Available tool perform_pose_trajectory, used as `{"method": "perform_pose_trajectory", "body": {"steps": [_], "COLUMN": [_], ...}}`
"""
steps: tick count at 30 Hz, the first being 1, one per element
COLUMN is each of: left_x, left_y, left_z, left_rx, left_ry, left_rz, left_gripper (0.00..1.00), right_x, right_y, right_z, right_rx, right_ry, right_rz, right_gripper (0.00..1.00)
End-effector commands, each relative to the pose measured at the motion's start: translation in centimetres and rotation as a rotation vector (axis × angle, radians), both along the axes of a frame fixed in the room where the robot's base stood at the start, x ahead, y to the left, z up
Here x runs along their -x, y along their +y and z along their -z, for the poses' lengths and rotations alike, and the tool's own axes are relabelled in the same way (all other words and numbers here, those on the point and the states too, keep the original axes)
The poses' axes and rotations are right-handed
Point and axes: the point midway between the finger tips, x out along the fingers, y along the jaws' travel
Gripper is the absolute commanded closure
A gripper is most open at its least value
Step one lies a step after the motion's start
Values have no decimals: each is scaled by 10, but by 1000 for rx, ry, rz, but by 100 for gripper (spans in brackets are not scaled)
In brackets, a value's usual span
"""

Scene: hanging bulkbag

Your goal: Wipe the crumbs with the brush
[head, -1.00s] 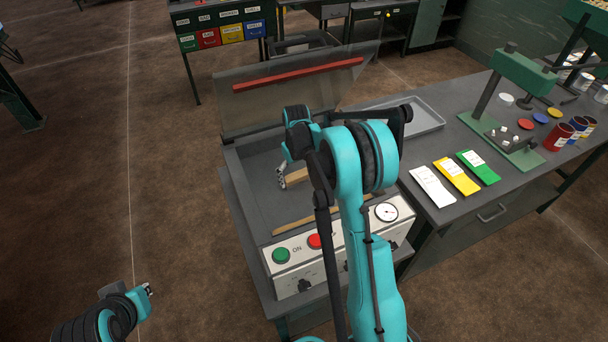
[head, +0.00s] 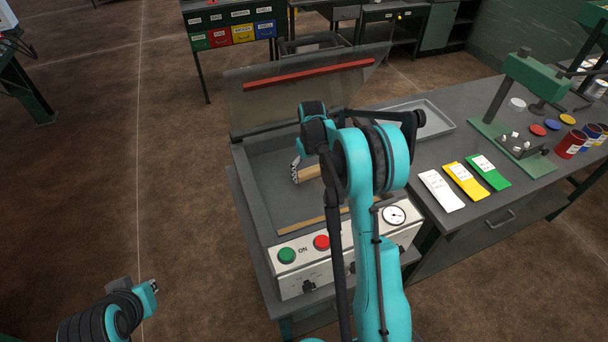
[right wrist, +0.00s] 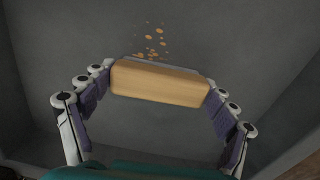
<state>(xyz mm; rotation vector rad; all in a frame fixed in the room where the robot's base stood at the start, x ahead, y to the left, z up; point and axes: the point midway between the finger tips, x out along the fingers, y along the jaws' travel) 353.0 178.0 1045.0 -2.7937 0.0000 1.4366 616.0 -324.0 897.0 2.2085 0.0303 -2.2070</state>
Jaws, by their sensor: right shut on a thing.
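The brush, a light wooden block (right wrist: 160,83), is held between the two fingers of my right gripper (right wrist: 160,90) in the right wrist view. A thin grey strip shows along its far edge. The crumbs (right wrist: 150,46), small and tan, lie scattered on the dark grey floor just beyond the brush. In the head view my right gripper (head: 297,170) is inside the open machine's tray, with the brush (head: 310,173) partly hidden by my arm. I cannot make out the crumbs there. My left gripper (head: 154,286) is at the lower left, away from the machine, its fingers too small to read.
The machine's box (head: 262,215) has raised walls, a raised clear lid with a red bar (head: 308,73), and a front panel with green (head: 287,256) and red buttons. The bench on the right holds a grey tray (head: 440,125), coloured cards (head: 465,181) and cans (head: 571,145).

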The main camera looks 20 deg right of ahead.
Motion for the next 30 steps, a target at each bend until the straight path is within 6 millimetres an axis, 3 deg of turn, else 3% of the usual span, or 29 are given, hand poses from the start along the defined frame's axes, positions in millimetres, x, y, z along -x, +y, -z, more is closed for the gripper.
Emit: {"method": "perform_pose_trajectory", "body": {"steps": [17, 30], "left_x": [0, 0], "left_y": [0, 0], "left_z": [0, -4], "left_rx": [0, 0], "left_ry": [0, 0], "left_rz": [0, 0], "left_gripper": [100, 100], "right_x": [2, 2], "right_y": [-38, -39], "right_z": [-2, -9], "right_rx": [0, 0], "right_ry": [0, 0], "right_rz": [0, 0], "right_gripper": [38, 38]}}
